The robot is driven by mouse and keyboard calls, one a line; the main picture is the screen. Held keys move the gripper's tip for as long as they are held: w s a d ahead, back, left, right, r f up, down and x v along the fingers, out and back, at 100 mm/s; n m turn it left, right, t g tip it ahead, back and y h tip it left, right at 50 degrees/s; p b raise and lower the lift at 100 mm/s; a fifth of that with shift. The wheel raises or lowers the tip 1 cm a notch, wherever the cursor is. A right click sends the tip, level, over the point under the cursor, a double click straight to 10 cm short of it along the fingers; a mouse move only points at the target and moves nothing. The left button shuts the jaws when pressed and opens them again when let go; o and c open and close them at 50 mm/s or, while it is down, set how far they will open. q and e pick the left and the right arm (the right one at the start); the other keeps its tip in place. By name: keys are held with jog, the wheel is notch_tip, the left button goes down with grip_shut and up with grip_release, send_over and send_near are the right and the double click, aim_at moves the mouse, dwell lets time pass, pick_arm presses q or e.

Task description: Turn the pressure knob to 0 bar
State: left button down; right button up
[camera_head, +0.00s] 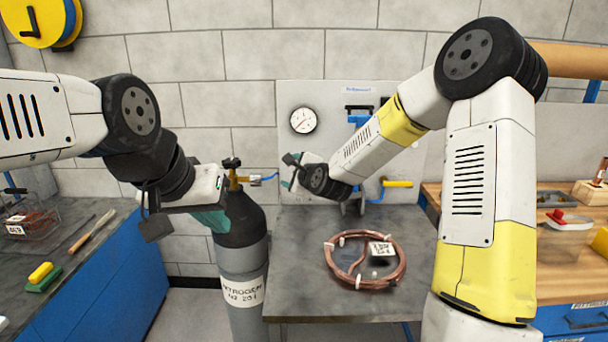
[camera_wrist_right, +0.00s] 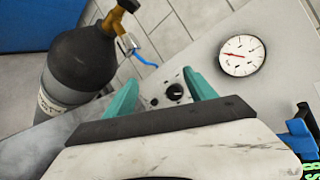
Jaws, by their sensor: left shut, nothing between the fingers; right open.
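The black pressure knob (camera_wrist_right: 175,92) sits on the grey panel in the right wrist view, with a white mark on it. It lies between the two teal fingers of my right gripper (camera_wrist_right: 160,78), nearer the right finger. The fingers are open; I cannot tell whether they reach the knob's depth. In the head view my right gripper (camera_head: 290,180) is at the panel and the knob is hidden. The round white gauge (camera_head: 303,120) is above it; it also shows in the right wrist view (camera_wrist_right: 242,55), with a red needle. My left gripper (camera_head: 210,221) is shut and empty beside the gas cylinder.
The dark nitrogen cylinder (camera_head: 240,250) with a brass valve (camera_head: 233,180) stands left of the middle table. A copper tube coil (camera_head: 366,282) lies on that table (camera_head: 300,285). Blue clamp parts and a yellow handle (camera_head: 398,184) are right of the right gripper.

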jog(key=w+d+f+m+t+h, duration=0.2)
jog(key=w+f+m, duration=0.1)
jog(key=w+m, duration=0.4)
jog(key=w+d+f+m+t+h, duration=0.1)
jog(key=w+f+m+t+h, duration=0.1)
jog(key=w+m, duration=0.5)
notch_tip(320, 180, down, 2)
jog(key=m+h, duration=0.1)
jog(key=m, duration=0.3)
jog(key=shift+w+d+f+t, duration=0.25)
jog(key=shift+d+t, duration=0.05)
jog(key=shift+d, duration=0.05)
jog(key=shift+c, duration=0.3)
jog(key=c, duration=1.3)
jog(key=shift+c, duration=0.2)
